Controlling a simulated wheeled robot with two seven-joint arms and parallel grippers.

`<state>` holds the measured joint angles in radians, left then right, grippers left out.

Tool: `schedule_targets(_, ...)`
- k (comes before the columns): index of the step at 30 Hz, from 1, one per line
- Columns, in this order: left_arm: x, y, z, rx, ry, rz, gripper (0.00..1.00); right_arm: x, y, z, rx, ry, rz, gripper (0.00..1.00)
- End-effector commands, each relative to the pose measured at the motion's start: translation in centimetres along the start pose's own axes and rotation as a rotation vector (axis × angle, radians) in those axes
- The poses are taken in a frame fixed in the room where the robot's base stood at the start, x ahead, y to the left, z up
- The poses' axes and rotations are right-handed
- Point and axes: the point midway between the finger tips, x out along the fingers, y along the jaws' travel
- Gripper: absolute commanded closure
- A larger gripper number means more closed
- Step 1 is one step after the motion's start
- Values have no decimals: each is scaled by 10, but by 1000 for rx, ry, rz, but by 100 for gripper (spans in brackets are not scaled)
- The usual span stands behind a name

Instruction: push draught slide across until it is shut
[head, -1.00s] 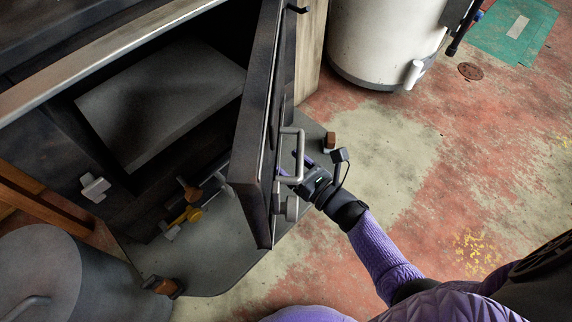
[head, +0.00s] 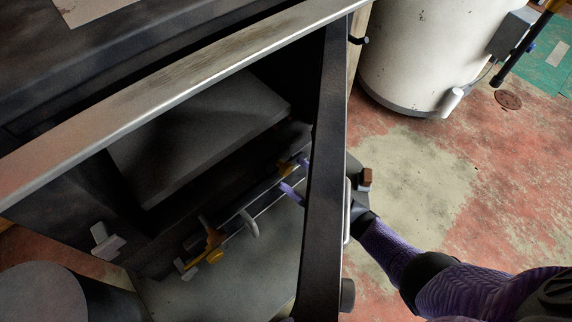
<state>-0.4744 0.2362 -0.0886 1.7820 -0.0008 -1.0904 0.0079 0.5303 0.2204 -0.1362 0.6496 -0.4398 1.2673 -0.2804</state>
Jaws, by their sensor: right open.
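The dark stove stands with its door (head: 327,170) swung open towards me, seen nearly edge-on. The draught slide runs low across the stove front on a rail, with a grey loop handle (head: 251,224) standing up from it. An orange and yellow fitting (head: 213,245) sits at the rail's left end, and a small one (head: 287,167) near its right end. My right gripper (head: 296,178) is open; its purple fingers show left of the door, at the right part of the rail, right of the handle. The door hides the gripper's body, and contact with the slide cannot be told. My left gripper is not in view.
The open door stands between my right forearm and the stove front. A grey drum (head: 42,295) is at lower left. A white cylindrical tank (head: 425,60) stands at upper right. The floor (head: 440,190) right of the door is clear.

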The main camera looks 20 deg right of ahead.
Motion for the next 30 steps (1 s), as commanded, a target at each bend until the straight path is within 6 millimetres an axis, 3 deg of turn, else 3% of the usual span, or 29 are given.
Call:
schedule_targets(5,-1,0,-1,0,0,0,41,24,0,0,-1,0,0,19)
schedule_targets(13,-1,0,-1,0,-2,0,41,27,0,0,-2,-1,-1,21)
schedule_targets(24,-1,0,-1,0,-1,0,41,26,0,0,-3,-2,-1,100)
schedule_targets(30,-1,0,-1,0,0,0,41,26,0,0,-3,-2,-1,100)
